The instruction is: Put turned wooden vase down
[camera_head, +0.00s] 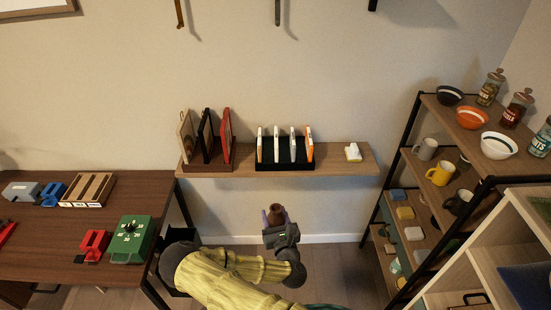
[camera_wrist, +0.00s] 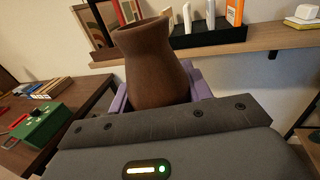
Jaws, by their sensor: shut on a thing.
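The turned wooden vase (camera_wrist: 155,62) is brown with a flared rim and a rounded body. It is upright, or nearly so, in the wrist view, and its lower part is hidden by my gripper's body. My gripper (camera_head: 275,217) is shut on the vase, with purple fingers on both sides of it. In the head view the vase (camera_head: 277,211) shows small between the fingers. It is held in the air in front of the wall, below and in front of the wooden wall shelf (camera_head: 345,169).
The shelf bears a rack of frames (camera_head: 206,150), a black holder (camera_head: 285,166) with several upright items, and a small white and yellow thing (camera_head: 353,152). A desk (camera_head: 40,218) stands left. A shelving unit (camera_head: 413,160) with bowls and mugs stands right.

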